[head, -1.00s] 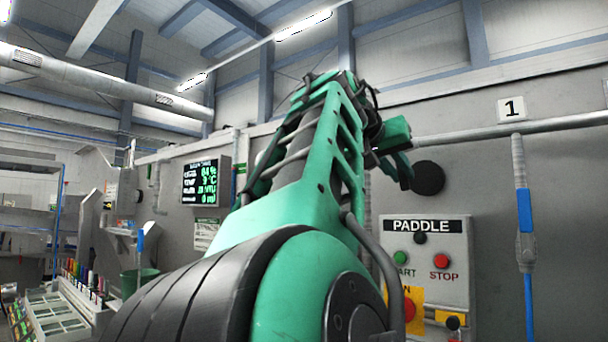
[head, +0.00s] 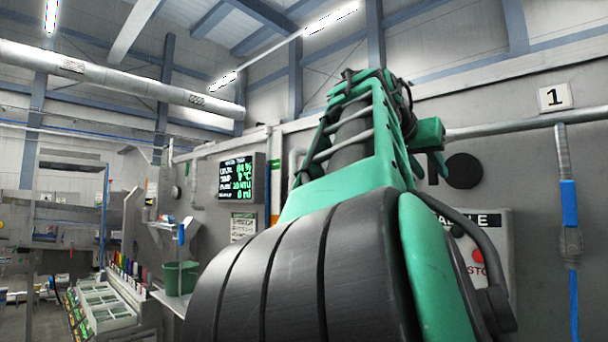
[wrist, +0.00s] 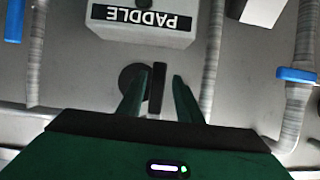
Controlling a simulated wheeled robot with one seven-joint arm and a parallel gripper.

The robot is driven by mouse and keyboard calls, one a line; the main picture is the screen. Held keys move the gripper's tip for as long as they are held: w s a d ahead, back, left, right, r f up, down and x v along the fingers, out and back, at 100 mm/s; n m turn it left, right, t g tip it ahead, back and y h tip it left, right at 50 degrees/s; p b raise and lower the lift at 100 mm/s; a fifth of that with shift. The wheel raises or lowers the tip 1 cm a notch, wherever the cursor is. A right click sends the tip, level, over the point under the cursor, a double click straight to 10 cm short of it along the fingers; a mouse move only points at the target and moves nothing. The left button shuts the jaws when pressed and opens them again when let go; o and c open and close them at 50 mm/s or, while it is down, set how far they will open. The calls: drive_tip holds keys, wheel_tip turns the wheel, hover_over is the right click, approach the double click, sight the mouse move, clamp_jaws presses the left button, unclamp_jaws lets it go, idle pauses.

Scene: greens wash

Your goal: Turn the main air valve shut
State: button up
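A round black disc (head: 463,171) is on the grey wall above the PADDLE panel; it also shows in the wrist view (wrist: 131,82), which is upside down. A narrow black bar (wrist: 156,90) stands beside the disc, between my fingers. It looks like a valve handle, but I cannot tell for sure that it is the main air valve. My gripper (wrist: 162,73) is open, with its green fingers on either side of the bar. The bar is nearer the left finger, and I cannot see contact. In the head view my arm hides much of this area.
The PADDLE panel (wrist: 142,20) is close to my fingertips. Pipes run along the wall, one with a blue fitting (wrist: 297,75). A blue hose (head: 569,205) hangs at the right. A green bin (head: 181,278) and sorting trays (head: 104,305) stand at the left.

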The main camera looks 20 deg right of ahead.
drive_tip(key=shift+r, duration=0.2)
drive_tip(key=shift+s+a, duration=0.1)
drive_tip(key=shift+a+r, duration=0.2)
drive_tip(key=shift+a, duration=0.05)
drive_tip(key=v, duration=1)
drive_tip(key=shift+f, duration=0.1)
